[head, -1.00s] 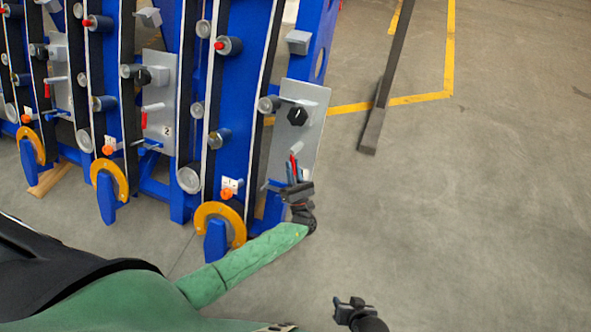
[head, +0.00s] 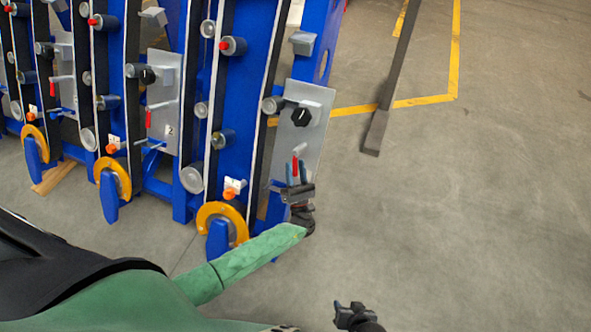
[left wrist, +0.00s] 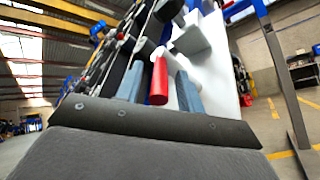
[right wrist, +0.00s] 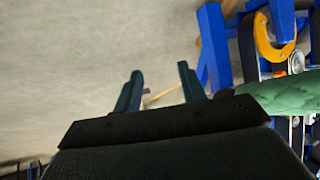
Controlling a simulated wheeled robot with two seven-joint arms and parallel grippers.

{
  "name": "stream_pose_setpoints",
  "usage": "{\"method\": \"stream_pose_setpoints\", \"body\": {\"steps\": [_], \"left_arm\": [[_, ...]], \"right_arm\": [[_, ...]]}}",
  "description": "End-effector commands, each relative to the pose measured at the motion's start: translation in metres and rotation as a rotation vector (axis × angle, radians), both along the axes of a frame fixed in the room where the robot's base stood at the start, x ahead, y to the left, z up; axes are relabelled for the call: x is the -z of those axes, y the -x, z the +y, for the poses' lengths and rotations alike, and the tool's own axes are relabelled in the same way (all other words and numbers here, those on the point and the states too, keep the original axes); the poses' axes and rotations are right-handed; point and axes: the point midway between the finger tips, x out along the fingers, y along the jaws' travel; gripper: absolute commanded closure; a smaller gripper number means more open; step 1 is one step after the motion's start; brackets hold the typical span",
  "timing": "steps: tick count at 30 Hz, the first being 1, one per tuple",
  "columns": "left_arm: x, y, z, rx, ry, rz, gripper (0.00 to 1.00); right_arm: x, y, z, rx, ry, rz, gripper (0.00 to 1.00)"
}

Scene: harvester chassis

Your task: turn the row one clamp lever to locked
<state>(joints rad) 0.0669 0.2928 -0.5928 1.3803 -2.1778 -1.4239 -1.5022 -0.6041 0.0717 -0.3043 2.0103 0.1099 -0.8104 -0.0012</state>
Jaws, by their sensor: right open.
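A red-handled clamp lever (head: 295,166) hangs on the light grey plate (head: 312,127) at the right end of the blue chassis. My left gripper (head: 297,173) is at the lower part of this plate. Its two blue-grey fingers stand on either side of the red handle. In the left wrist view the red handle (left wrist: 158,80) lies between the fingers (left wrist: 159,88), with gaps showing, so the gripper looks open around it. Any number on this plate is hidden. My right gripper (head: 347,306) is low in the head view, away from the chassis. Its fingers (right wrist: 159,88) are apart and empty.
A second plate marked 2 (head: 165,95) has its own red lever (head: 149,118) to the left. A black knob (head: 301,117) sits above the lever. An orange ring (head: 220,212) is left of my left gripper. A dark post (head: 376,130) stands right; the floor is otherwise open.

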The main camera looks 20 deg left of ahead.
Motion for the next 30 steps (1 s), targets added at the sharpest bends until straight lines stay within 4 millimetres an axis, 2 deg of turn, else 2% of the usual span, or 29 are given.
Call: {"method": "stream_pose_setpoints", "body": {"steps": [8, 10, 12, 18, 23, 30], "left_arm": [[0.014, 0.011, -0.006, 0.000, 0.000, 0.002, 0.62], [0.022, 0.017, -0.010, 0.000, 0.000, 0.002, 0.62], [0.030, 0.024, -0.014, 0.000, 0.000, 0.001, 0.62], [0.048, 0.041, -0.024, 0.000, 0.000, 0.001, 0.62], [0.054, 0.047, -0.028, 0.001, 0.000, 0.001, 0.62], [0.055, 0.048, -0.028, 0.000, 0.000, 0.000, 0.62]], "right_arm": [[0.008, -0.002, 0.000, 0.005, -0.003, -0.017, 0.59], [0.029, 0.000, -0.002, 0.010, 0.001, -0.020, 0.59], [0.039, 0.002, -0.002, 0.013, 0.000, -0.029, 0.59], [0.061, 0.005, -0.002, 0.021, -0.004, -0.051, 0.59], [0.069, 0.007, -0.002, 0.024, -0.007, -0.060, 0.59], [0.069, 0.007, -0.001, 0.024, -0.008, -0.063, 0.59]]}}
